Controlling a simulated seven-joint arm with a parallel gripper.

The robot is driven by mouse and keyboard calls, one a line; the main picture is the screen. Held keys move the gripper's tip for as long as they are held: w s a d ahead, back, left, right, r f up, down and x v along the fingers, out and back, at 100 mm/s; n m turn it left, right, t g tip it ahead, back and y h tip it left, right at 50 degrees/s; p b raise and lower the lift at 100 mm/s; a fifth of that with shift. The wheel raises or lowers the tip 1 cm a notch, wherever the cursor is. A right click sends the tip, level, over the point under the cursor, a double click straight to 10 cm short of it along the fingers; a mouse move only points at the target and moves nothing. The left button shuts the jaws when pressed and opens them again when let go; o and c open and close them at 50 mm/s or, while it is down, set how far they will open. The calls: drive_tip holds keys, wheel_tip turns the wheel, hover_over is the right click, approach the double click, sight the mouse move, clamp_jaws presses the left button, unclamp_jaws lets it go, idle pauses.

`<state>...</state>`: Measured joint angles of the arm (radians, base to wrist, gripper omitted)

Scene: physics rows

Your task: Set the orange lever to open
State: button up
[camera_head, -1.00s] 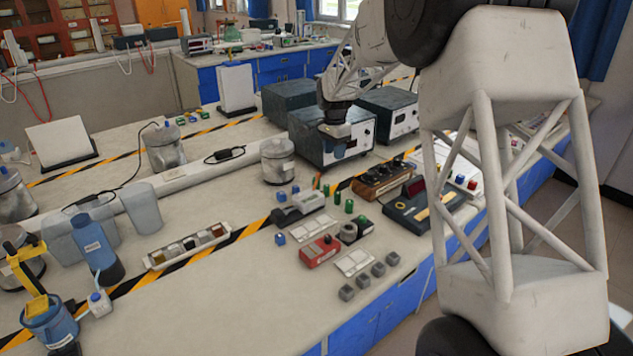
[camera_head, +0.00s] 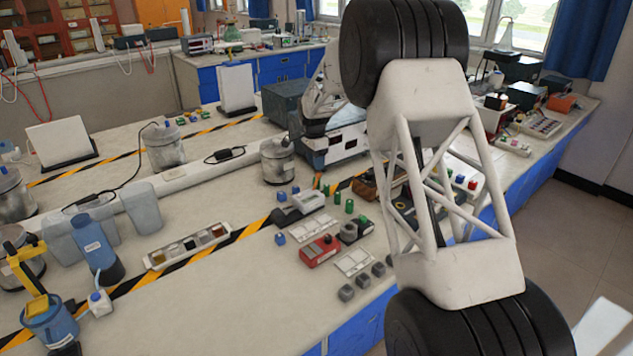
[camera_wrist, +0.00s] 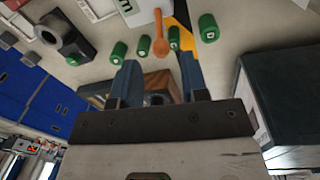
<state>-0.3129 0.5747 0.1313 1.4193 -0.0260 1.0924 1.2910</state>
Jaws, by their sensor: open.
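The orange lever (camera_wrist: 159,45) shows in the wrist view as a rounded orange end on a thin stem, among green cylinders. It lies just beyond the gap between my fingertips, with no clear contact. A small orange upright piece (camera_head: 317,180) in the head view appears to be the same lever. My gripper (camera_wrist: 157,68) is open and empty, its two blue-grey fingers on either side of the gap. In the head view the gripper is hard to make out behind my arm. The lever's mount and marked positions cannot be read.
Several green cylinders (camera_wrist: 208,28) stand close around the lever. A wooden block (camera_wrist: 158,86) shows between and behind my fingers. A dark box (camera_wrist: 275,90) is to the right.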

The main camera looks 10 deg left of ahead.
sight(317, 180)
drive_tip(key=shift+s+d+f, duration=0.1)
drive_tip(key=shift+s+f, duration=0.05)
drive_tip(key=shift+f, duration=1.8)
drive_tip(key=shift+s+d+f, duration=0.1)
drive_tip(key=shift+s+f, duration=0.05)
drive_tip(key=shift+f, duration=1.8)
clamp_jaws()
